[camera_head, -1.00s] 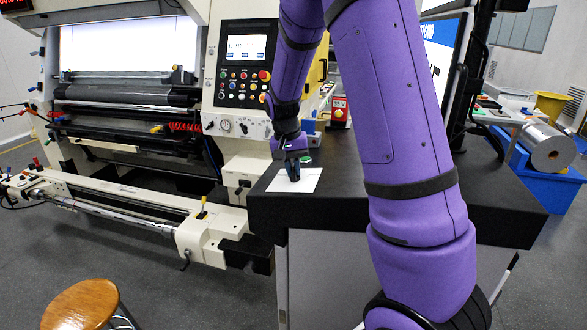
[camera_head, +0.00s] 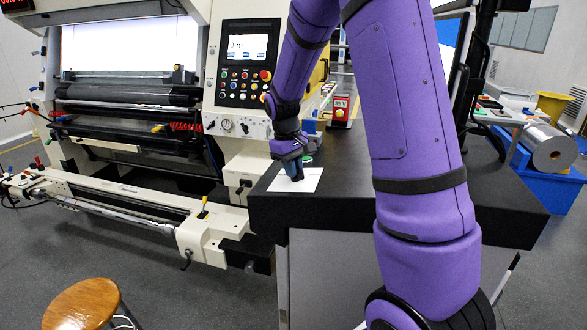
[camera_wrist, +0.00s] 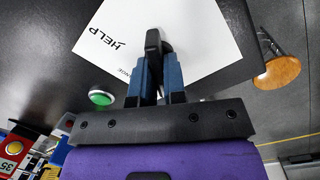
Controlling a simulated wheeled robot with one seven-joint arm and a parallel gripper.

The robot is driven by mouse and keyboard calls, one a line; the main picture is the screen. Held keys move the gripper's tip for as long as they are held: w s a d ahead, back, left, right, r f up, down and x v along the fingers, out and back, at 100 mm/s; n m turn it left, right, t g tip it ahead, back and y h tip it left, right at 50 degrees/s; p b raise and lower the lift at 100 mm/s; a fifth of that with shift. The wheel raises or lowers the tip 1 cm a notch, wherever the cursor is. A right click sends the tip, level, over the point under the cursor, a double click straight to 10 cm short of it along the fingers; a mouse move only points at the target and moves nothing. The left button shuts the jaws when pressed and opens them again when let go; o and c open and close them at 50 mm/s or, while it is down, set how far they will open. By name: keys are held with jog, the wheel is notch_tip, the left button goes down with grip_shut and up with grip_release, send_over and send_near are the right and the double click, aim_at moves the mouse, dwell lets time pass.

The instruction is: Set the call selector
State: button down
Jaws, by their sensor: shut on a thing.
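The call selector is a black knob (camera_wrist: 153,42) standing on a white card (camera_wrist: 195,25). The card reads "HELP", and a second word ending in "ANGE" is partly hidden by my gripper. My gripper (camera_wrist: 157,68) has its two blue fingers shut on the knob, one on each side. In the head view the card (camera_head: 309,180) lies near the front left corner of the black table, with my gripper (camera_head: 292,171) pointing down onto it. The knob is hidden there behind the fingers.
A green round button (camera_wrist: 101,97) sits on the table (camera_head: 400,205) beside the card. A red box (camera_head: 340,110) stands further back. A machine with a control panel (camera_head: 247,62) is at left. A wooden stool (camera_head: 82,304) stands on the floor at front left.

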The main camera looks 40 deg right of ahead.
dwell(0.6)
jog(key=c, duration=1.2)
grip_release()
jog(key=r, duration=0.3)
jog(key=w+r, duration=0.1)
jog(key=r, duration=0.3)
jog(key=a+r, duration=0.1)
jog(key=r, duration=0.2)
jog(key=shift+w+r, duration=0.25)
jog(key=shift+r, duration=0.1)
jog(key=s+a+r+t, duration=0.2)
jog(key=s+a+r, duration=0.15)
jog(key=s, duration=0.35)
jog(key=s+a+r+t, duration=0.1)
jog(key=s+a+r, duration=0.2)
jog(key=s+r, duration=0.25)
jog(key=s+a+t, duration=0.1)
jog(key=s, duration=0.4)
jog(key=s+a+m+t, duration=0.1)
jog(key=s+a, duration=0.1)
jog(key=s, duration=0.3)
jog(key=s+a+f+t+y, duration=0.1)
jog(key=s+a, duration=0.1)
jog(key=s, duration=0.3)
jog(key=shift+s+a+t, duration=0.1)
jog(key=shift+s+t, duration=0.2)
jog(key=shift+s, duration=0.05)
